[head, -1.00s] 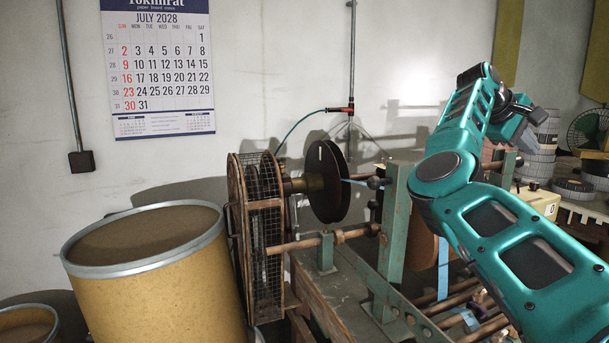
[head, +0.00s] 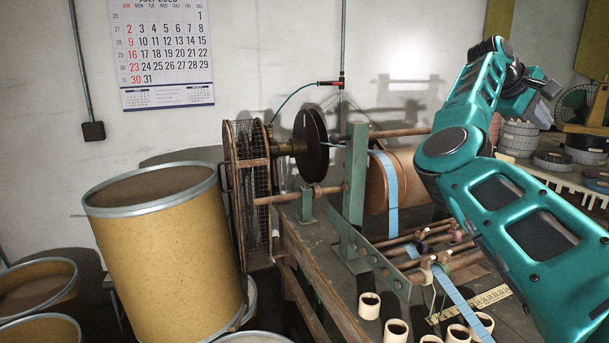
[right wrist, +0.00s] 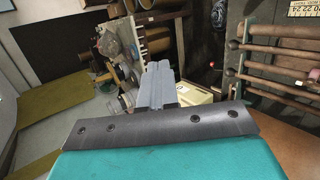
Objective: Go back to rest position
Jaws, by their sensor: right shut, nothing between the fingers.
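My right arm comes in from the right in the head view, bent upward at the elbow. My right gripper (head: 546,93) is at its far end, raised above the right side of the workbench. It is shut and empty. In the right wrist view its shut fingers (right wrist: 161,82) point away from the camera, with nothing held between them. The winding machine (head: 356,185) stands left of my right arm, with blue tape (head: 392,195) running over its large brown roll (head: 412,180). My left gripper is not in view.
A yellow drum (head: 170,250) with a grey rim stands left of the bench (head: 325,265). Small tape cores (head: 369,305) lie on the bench front. Stacked rolls (head: 520,137) and a fan (head: 576,104) stand at the back right. A calendar (head: 160,50) hangs on the wall.

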